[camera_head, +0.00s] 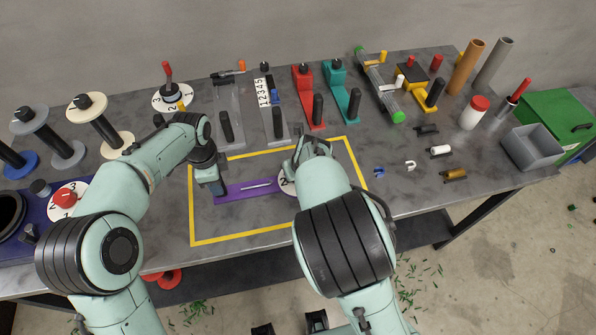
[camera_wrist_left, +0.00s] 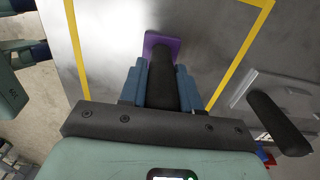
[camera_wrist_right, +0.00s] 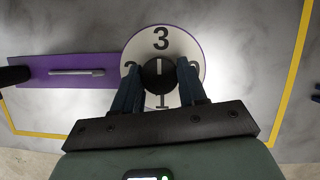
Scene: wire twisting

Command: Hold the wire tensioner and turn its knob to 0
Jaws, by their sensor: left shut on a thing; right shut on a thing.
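The wire tensioner (camera_head: 240,193) is a purple strip lying flat inside the yellow outline. Its black handle (camera_wrist_left: 162,75) stands at the left end, and my left gripper (camera_head: 216,187) is shut around it. At the right end is a white dial (camera_wrist_right: 190,43) with numbers and a round black knob (camera_wrist_right: 159,76). My right gripper (camera_wrist_right: 158,88) is shut on the knob, one finger on each side. A pale line on the knob points up toward the 3 in the right wrist view. The fingers partly cover the other numbers; I cannot see the 0.
Yellow tape (camera_head: 246,237) marks a clear patch of grey table around the tensioner. Red (camera_head: 304,90) and teal (camera_head: 343,94) tools with black handles stand behind it. Small clips lie to the right, near a grey bin (camera_head: 530,148). Spool stands are at the left.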

